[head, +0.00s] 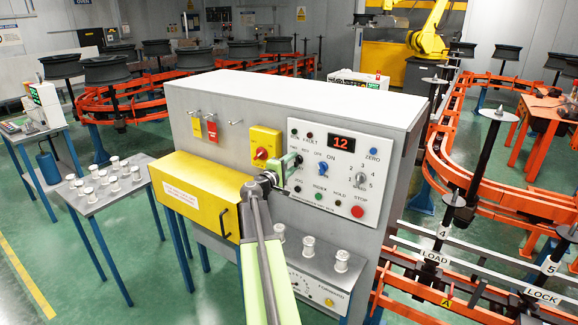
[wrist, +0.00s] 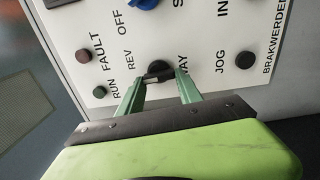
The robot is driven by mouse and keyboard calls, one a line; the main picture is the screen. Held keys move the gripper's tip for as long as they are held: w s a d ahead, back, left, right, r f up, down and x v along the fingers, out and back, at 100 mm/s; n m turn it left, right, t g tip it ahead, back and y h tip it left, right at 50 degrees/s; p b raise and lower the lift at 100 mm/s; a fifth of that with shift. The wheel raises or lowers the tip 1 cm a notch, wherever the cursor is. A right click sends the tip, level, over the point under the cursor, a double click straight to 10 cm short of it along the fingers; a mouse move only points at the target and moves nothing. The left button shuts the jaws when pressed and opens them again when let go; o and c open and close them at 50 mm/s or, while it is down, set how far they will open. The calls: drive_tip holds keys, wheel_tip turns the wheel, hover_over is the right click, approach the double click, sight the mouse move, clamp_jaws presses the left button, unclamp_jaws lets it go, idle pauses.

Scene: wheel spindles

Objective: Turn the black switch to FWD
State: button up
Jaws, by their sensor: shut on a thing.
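The black switch (wrist: 157,71) is a small round knob with a short grip on the white control panel (head: 330,187). In the wrist view my gripper (wrist: 158,88) has its two green fingers on either side of the switch's grip, shut on it. A light mark shows on the grip. The labels REV and OFF stand to the upper left of the switch, and lettering to its right is partly covered. I cannot clearly read which position it points to. In the head view my gripper (head: 291,163) is at the panel's left part and hides most of the switch.
A blue knob (wrist: 146,3) and small dark buttons are close by. A yellow box (head: 193,190) juts out left of my arm. White spools (head: 308,247) stand below.

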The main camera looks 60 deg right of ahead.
drive_tip(key=shift+s+d+n, duration=0.15)
drive_tip(key=shift+n, duration=1.85)
drive_tip(key=o, duration=1.3)
drive_tip(key=shift+o, duration=0.4)
drive_tip(key=shift+f, duration=0.1)
